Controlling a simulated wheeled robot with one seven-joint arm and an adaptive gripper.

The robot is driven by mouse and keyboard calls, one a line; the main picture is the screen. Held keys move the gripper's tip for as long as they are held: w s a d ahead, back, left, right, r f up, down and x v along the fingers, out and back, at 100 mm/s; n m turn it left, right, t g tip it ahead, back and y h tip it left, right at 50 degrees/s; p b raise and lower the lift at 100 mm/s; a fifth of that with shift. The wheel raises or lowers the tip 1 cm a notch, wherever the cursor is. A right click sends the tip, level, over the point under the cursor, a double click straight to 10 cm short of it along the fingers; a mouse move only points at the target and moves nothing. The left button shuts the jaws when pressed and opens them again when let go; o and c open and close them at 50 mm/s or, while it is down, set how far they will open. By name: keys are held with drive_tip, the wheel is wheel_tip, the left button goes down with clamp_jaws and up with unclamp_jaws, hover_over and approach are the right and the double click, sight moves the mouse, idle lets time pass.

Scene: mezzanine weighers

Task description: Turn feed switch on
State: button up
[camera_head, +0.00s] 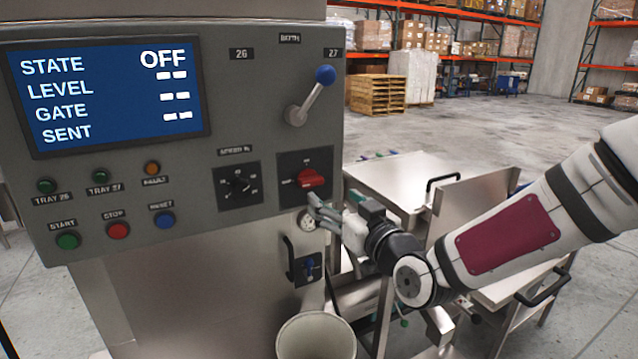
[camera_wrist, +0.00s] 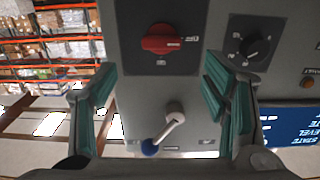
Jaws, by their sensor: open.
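A red rotary switch (camera_head: 310,178) sits on a dark plate at the right side of the grey control panel (camera_head: 225,120). In the wrist view the red switch (camera_wrist: 161,39) is at the top centre, its knob lying crosswise; its label is too small to read surely. The display (camera_head: 105,85) reads STATE OFF, with dashes for the other lines. My gripper (camera_head: 312,208) is just below and right of the red switch, apart from it. In the wrist view my gripper (camera_wrist: 155,92) has its fingers wide apart with nothing between them.
A blue-knobbed lever (camera_head: 310,95) sticks out above the switch. A black dial (camera_head: 238,185) is to its left. Start (camera_head: 68,241), stop (camera_head: 118,231) and reset (camera_head: 162,220) buttons are lower left.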

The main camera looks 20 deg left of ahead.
sight(313, 183)
drive_tip(key=x, duration=1)
drive_tip(key=shift+s, duration=0.1)
drive_tip(key=c, duration=1.2)
